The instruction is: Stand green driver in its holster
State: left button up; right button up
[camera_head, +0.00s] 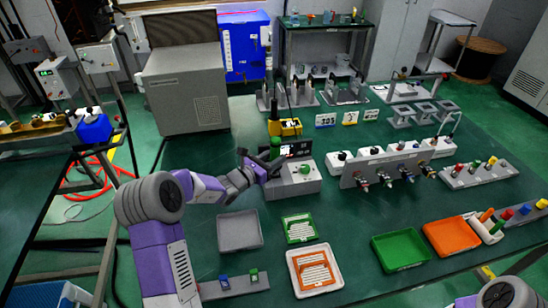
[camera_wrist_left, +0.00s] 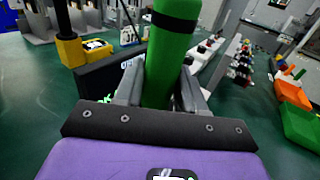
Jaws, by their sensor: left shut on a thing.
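The green driver shows in the left wrist view as a thick green cylinder with a black band (camera_wrist_left: 172,50), upright between the fingers. In the head view its green top (camera_head: 276,143) stands above my left gripper (camera_head: 268,166). My left gripper (camera_wrist_left: 160,92) is shut on it, over or beside a grey box with a green knob (camera_head: 305,169). The driver's lower end is hidden by the gripper. A rack at the right edge holds red, blue and green handles (camera_head: 524,209); I cannot tell which place is the green driver's holster. My right gripper is out of view.
Grey (camera_head: 240,231), green (camera_head: 401,249) and orange (camera_head: 452,236) trays lie in front.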

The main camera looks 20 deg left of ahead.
pick_arm(q)
jog(key=shift+f+b, duration=1.05)
jog(key=shift+f, duration=0.3)
jog(key=shift+f, duration=0.2)
jog(key=shift+f+b, duration=0.4)
jog(key=shift+b, duration=0.15)
jog(key=shift+f, duration=0.2)
jog(key=o, duration=1.1)
jog(key=shift+o, duration=0.7)
jog(key=shift+f, duration=0.1)
jog(key=shift+s, duration=0.1)
